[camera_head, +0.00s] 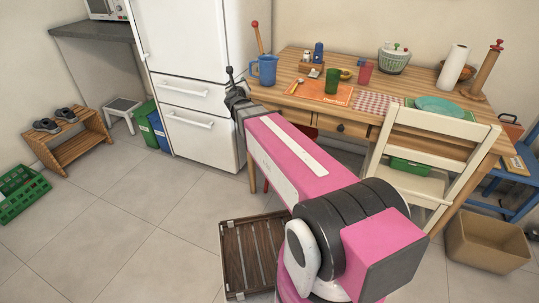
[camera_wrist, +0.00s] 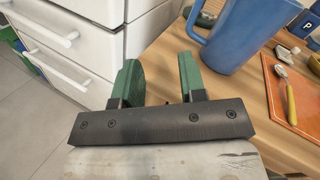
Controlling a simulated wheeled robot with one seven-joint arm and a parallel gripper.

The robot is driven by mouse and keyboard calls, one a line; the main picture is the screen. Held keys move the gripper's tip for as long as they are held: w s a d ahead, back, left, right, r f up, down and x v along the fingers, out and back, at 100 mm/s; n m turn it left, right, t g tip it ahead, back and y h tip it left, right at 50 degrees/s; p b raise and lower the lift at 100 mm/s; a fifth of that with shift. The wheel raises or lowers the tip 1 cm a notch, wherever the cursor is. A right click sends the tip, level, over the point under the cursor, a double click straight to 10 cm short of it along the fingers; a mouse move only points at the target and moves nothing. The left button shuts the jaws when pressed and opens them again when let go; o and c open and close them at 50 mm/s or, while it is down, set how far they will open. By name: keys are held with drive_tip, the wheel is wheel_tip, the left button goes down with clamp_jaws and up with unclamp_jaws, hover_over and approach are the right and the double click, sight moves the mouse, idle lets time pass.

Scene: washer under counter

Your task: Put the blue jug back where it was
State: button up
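The blue jug (camera_head: 264,72) stands upright near the left end of the wooden table (camera_head: 437,92), with its handle toward the left. It also shows at the top right of the wrist view (camera_wrist: 234,36), cut off by the frame edge. My gripper (camera_head: 234,84) is beside the table's left end, to the left of the jug, near the white fridge. In the wrist view, the two green fingers of my gripper (camera_wrist: 160,68) are apart with nothing between them. The jug is to the right of the fingers and apart from them.
The fridge (camera_head: 190,60) stands close on the left. An orange mat (camera_head: 340,96) with a spoon, a green cup (camera_head: 332,81) and a small rack (camera_head: 311,69) lie right of the jug. A cream chair (camera_head: 440,130) stands at the front.

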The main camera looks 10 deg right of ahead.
drive_tip(key=s+a+f+n+g+y, duration=0.1)
drive_tip(key=s+f+n+g+y, duration=0.3)
drive_tip(key=s+f+n, duration=0.55)
drive_tip(key=s+f+n+g+y, duration=0.25)
drive_tip(key=f+n+g, duration=0.3)
drive_tip(key=n, duration=0.85)
drive_tip(key=s+d+f+n+g+h, duration=0.1)
drive_tip(key=s+d+f+n+g, duration=0.3)
drive_tip(key=s, duration=0.4)
drive_tip(key=s+d+f+n+g+h, duration=0.2)
drive_tip(key=s+d+f+n+g, duration=0.1)
drive_tip(key=s, duration=0.5)
drive_tip(key=d+n+g, duration=0.1)
drive_tip(key=d+n, duration=0.1)
drive_tip(key=n, duration=0.1)
drive_tip(key=shift+d+f, duration=0.2)
drive_tip(key=shift+f, duration=0.2)
